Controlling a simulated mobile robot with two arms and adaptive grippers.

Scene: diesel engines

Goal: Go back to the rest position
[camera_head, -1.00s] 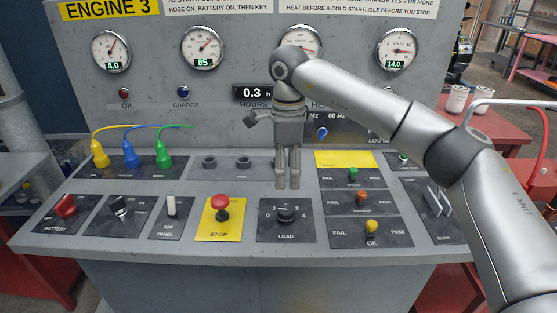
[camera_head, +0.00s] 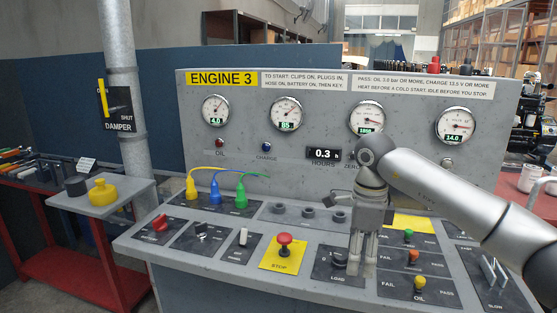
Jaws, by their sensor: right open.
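My right arm comes in from the right, over the Engine 3 console (camera_head: 200,120). Its gripper (camera_head: 362,272) points down above the load panel, with its fingers a small gap apart and nothing visible between them. The fingers partly hide the load knob (camera_head: 339,260); I cannot tell whether they touch it. The red stop button (camera_head: 284,243) stands on its yellow plate to the left of the gripper. My left gripper is out of view.
Yellow, blue and green plugs (camera_head: 214,196) sit in the console's upper left. A side table with a yellow knob (camera_head: 103,193) stands at left beside a pipe with a damper handle (camera_head: 103,98). White containers (camera_head: 529,178) stand at right.

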